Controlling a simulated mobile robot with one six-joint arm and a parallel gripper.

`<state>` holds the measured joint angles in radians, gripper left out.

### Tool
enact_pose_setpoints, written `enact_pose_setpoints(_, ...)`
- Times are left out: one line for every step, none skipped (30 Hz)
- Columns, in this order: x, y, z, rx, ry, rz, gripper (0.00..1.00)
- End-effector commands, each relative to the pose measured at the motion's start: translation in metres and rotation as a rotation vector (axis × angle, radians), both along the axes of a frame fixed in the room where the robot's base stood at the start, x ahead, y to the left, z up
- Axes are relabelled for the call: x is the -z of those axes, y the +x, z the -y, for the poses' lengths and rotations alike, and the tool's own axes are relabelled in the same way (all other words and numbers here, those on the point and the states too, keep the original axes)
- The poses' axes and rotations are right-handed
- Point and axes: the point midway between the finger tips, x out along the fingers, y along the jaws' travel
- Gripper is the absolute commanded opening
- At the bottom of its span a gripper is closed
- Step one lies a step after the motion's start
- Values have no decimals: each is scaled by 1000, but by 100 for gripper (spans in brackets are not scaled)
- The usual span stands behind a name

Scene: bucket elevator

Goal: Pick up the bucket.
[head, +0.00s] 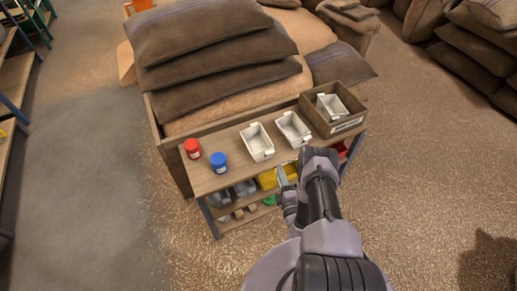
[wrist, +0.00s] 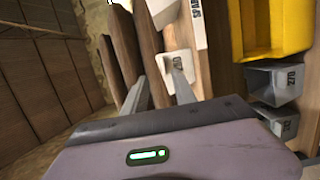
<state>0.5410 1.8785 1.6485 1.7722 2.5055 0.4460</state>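Two small white buckets stand on the wooden top of the bench: a left one (head: 257,142) and a middle one (head: 293,129). A third white bucket (head: 332,107) sits in a wooden box on the right. My gripper (head: 283,178) is at the near edge of the bench, in front of the two loose buckets. In the wrist view my gripper (wrist: 162,80) has its two grey fingers apart with nothing held. A white bucket (wrist: 178,62) with dark lettering shows beyond the fingertips, partly overlapped by the right finger. Which bucket this is, I cannot tell.
A red jar (head: 192,148) and a blue jar (head: 218,162) stand at the left end of the bench. The wooden box (head: 348,124) stands at the right end. A yellow bin (wrist: 275,28) and grey bins (wrist: 273,82) are on the shelf below. Stacked sacks (head: 215,45) lie behind.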

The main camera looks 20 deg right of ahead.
Motion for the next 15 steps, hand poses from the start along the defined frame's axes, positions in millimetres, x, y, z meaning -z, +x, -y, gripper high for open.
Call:
enact_pose_setpoints(5, 14, 2, -3, -4, 3, 33)
enact_pose_setpoints(5, 20, 3, -3, -3, 3, 33)
enact_pose_setpoints(4, 28, 4, -3, -3, 3, 33)
enact_pose_setpoints(3, 32, 5, -2, -2, 2, 33)
enact_pose_setpoints(3, 36, 6, -3, -2, 2, 33)
enact_pose_setpoints(2, 40, 6, -2, -1, 1, 33)
enact_pose_setpoints(2, 43, 6, -3, -1, 1, 33)
enact_pose_setpoints(3, 47, 6, -2, -1, 1, 33)
enact_pose_setpoints(5, 54, 5, -4, -2, 1, 33)
enact_pose_setpoints(7, 61, 3, -4, -1, 2, 33)
enact_pose_setpoints(9, 67, 3, -4, -2, 2, 33)
enact_pose_setpoints(10, 75, 1, -4, -2, 2, 33)
enact_pose_setpoints(10, 81, 3, -3, -2, 2, 33)
enact_pose_setpoints(9, 86, 4, -2, -2, 2, 33)
enact_pose_setpoints(8, 90, 5, -1, -2, 1, 33)
